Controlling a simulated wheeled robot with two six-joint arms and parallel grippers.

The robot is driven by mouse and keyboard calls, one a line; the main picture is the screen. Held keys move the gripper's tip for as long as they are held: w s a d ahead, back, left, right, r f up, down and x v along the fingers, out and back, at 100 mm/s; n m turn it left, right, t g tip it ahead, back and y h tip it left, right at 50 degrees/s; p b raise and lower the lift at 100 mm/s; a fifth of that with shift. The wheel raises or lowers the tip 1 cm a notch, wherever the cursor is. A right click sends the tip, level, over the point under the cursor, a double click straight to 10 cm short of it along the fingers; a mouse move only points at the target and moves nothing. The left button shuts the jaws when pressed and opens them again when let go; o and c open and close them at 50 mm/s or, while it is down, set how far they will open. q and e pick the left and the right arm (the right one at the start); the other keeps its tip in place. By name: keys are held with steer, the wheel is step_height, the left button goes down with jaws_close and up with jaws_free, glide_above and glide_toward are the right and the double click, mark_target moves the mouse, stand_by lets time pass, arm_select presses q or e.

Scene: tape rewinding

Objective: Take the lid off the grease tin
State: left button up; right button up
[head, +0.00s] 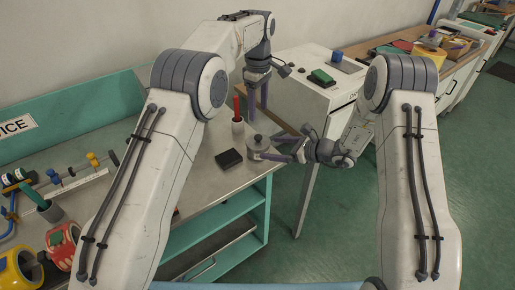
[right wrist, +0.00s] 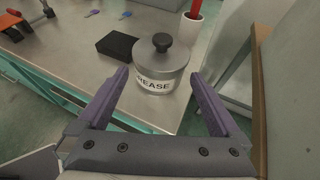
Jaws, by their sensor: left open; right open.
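The grease tin (right wrist: 155,85) is a grey, round tin with a white label reading "EASE" in the right wrist view. It stands upright near the bench corner, and it also shows in the head view (head: 257,147). Its lid (right wrist: 161,51), with a dark round knob, sits on top. My right gripper (right wrist: 159,75) is open, its purple fingers pointing at the tin, one to each side in the picture; I cannot tell whether they touch it. My left gripper (head: 257,112) is open and points down above the tin, apart from the lid.
A black block (head: 229,159) lies left of the tin. A white cup (head: 238,126) with a red-handled tool stands just behind it. Tape rolls (head: 20,268) and small tools crowd the bench's left part. A white cabinet (head: 300,100) stands beyond the bench.

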mark_target(258, 137)
steer(key=x, duration=0.6)
steer(key=shift+a+f, duration=0.1)
steer(key=shift+a, duration=0.1)
jaws_close()
steer(key=shift+w, duration=0.1)
arm_select(q)
step_height(258, 137, down, 10)
steer(key=m, duration=1.8)
steer(key=shift+f, duration=0.2)
